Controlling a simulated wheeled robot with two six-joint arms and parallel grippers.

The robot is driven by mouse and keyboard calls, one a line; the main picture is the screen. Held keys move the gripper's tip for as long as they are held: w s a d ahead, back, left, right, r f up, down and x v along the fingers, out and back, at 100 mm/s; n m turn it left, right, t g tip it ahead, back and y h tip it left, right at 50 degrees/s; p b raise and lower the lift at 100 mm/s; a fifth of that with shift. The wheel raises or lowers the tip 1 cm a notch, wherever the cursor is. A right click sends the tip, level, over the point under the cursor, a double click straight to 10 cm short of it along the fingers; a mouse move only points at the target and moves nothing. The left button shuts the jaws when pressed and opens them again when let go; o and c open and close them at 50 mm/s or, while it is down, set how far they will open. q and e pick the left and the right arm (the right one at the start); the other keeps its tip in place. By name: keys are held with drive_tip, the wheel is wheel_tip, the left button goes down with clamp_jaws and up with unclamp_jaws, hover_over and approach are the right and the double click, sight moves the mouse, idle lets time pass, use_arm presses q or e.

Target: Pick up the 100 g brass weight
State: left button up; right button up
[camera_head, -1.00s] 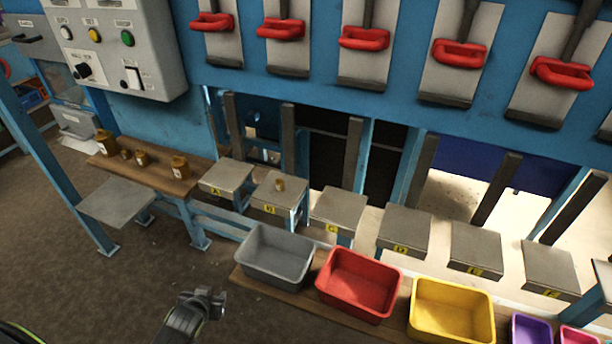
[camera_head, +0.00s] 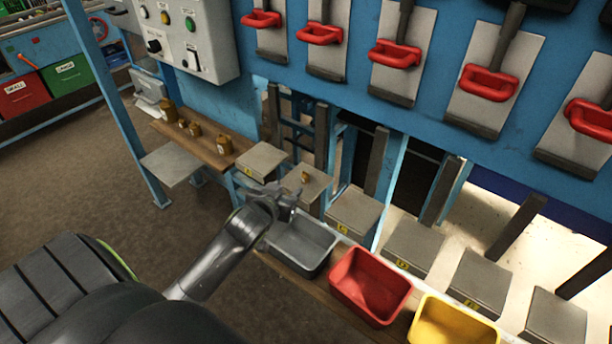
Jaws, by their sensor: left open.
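A small brass weight (camera_head: 305,177) stands on the grey platform B (camera_head: 318,186). Several more brass weights stand on the wooden shelf at the left, among them a large one (camera_head: 169,110), a small one (camera_head: 195,129) and another large one (camera_head: 224,144). Their markings are too small to read, so I cannot tell which is 100 g. My left gripper (camera_head: 287,197) is open and empty. In the picture it lies just left of and below the weight on platform B, over the back of the grey bin, and hides part of the platform's front. My right gripper is out of view.
The grey bin (camera_head: 326,262), red bin (camera_head: 350,296) and yellow bin (camera_head: 430,325) stand in front of the platforms. Platform A (camera_head: 262,160) and platform C (camera_head: 355,212) flank platform B. Dark upright posts rise behind. A grey control box (camera_head: 205,75) hangs above the shelf.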

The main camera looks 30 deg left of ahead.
sight(305, 175)
use_arm(q)
drive_tip(key=p+x, duration=0.1)
drive_tip(key=x, duration=0.6)
drive_tip(key=shift+w+d+f, duration=0.1)
drive_tip(key=shift+w, duration=0.55)
drive_tip(key=x, duration=0.2)
drive_tip(key=p, duration=0.1)
drive_tip(key=shift+w+d+f, duration=0.15)
drive_tip(key=shift+w+f, duration=0.05)
drive_tip(key=shift+w, duration=0.25)
drive_tip(key=shift+w+f, duration=0.3)
drive_tip(key=shift+w, duration=0.2)
drive_tip(key=shift+c, duration=0.5)
clamp_jaws()
